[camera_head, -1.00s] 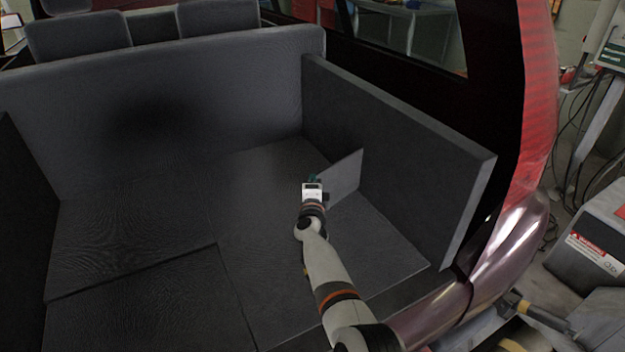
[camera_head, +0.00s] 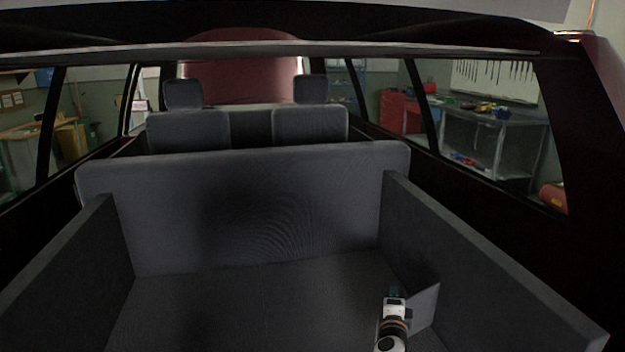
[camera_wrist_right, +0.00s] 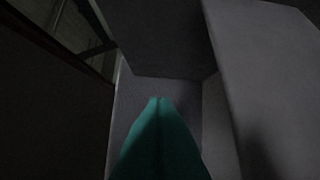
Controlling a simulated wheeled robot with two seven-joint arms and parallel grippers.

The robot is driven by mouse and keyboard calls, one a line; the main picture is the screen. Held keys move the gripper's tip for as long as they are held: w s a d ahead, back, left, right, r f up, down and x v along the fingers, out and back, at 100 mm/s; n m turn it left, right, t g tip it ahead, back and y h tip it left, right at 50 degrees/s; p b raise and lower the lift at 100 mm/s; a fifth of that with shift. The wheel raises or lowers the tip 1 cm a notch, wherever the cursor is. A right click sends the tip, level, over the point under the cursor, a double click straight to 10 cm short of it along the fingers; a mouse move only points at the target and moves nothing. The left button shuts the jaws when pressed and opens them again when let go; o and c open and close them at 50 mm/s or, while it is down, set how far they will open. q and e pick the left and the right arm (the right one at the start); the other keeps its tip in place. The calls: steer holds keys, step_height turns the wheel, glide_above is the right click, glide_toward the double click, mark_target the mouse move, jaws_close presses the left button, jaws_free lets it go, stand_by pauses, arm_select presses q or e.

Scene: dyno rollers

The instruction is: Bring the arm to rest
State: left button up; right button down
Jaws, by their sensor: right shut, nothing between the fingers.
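My right gripper (camera_head: 395,291) is inside the car's cargo area, low near the right side wall, beside a small upright grey panel (camera_head: 424,304). In the right wrist view its teal fingers (camera_wrist_right: 158,100) are together with nothing between them. Grey panel surfaces stand ahead of and to the right of the fingers there. Whether the fingers touch any panel I cannot tell. My left gripper is in neither view.
The cargo floor (camera_head: 240,310) is bare. A left side wall (camera_head: 75,265), a right side wall (camera_head: 470,260) and the seat back (camera_head: 245,205) enclose it. The car's roof edge (camera_head: 300,47) spans above. A workbench (camera_head: 490,125) shows beyond the right windows.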

steer(key=s+a+f+n+g+y, duration=0.1)
steer(key=s+f+n+g+y, duration=0.35)
steer(key=s+n, duration=0.6)
steer(key=s+a+f+n+g+y, duration=0.25)
steer(key=s+f+n, duration=0.35)
steer(key=s, duration=1)
steer(key=s+d+r+n+g+h, duration=0.2)
steer(key=s+n+g, duration=0.4)
steer(key=s, duration=1.9)
step_height(320, 180, down, 26)
steer(key=g, duration=0.2)
steer(key=s+d+f+g, duration=0.1)
steer(key=s+d+f, duration=0.2)
steer(key=s+f, duration=1.3)
steer(key=shift+s+h, duration=0.3)
steer(key=shift+s, duration=0.15)
